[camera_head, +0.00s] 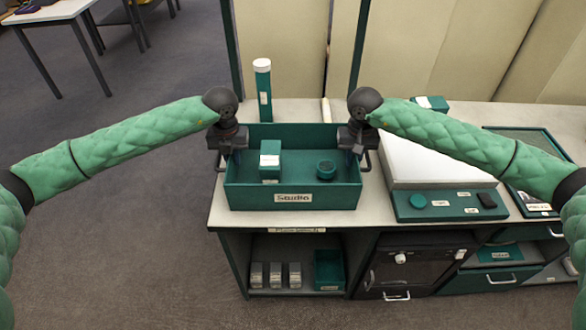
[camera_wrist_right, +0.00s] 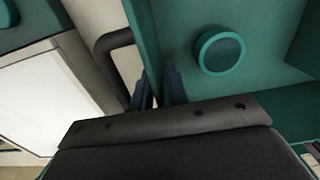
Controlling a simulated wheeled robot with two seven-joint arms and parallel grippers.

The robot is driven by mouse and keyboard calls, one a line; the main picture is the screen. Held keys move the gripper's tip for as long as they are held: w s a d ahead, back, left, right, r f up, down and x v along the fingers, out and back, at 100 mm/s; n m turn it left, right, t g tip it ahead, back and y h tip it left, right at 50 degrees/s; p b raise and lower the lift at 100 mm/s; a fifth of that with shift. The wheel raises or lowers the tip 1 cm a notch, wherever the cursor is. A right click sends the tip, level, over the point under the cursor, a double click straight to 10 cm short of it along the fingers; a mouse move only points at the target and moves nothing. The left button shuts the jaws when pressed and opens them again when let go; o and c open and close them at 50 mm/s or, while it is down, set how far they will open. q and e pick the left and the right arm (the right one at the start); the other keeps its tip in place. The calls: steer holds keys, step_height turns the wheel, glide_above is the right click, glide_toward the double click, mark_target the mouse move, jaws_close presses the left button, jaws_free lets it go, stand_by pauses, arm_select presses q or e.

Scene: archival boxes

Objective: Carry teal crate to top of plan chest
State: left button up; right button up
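The teal crate (camera_head: 338,195), labelled "Studio", stands on a pale worktop. It holds a teal box with a white label (camera_head: 270,160) and a round teal tin (camera_head: 325,169), also in the right wrist view (camera_wrist_right: 221,52). My left gripper (camera_head: 230,152) is at the crate's left wall; its fingers are too small to judge. My right gripper (camera_head: 355,153) is at the right wall; in the right wrist view its fingers (camera_wrist_right: 160,88) are close together, on either side of the wall, beside a dark handle (camera_wrist_right: 112,45). I cannot tell which surface is the plan chest.
A tall teal tube with a white cap (camera_head: 264,90) stands behind the crate. To its right are a white sloped panel (camera_head: 430,160) and a teal tray (camera_head: 440,211) with small items. A white table (camera_head: 48,12) stands far left, across open grey floor (camera_head: 110,240).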

arm_select(q)
steer(key=shift+f, duration=0.15)
arm_select(e)
steer(key=shift+f, duration=0.15)
arm_select(q)
jaws_close()
arm_select(e)
jaws_close()
stand_by(1.1)
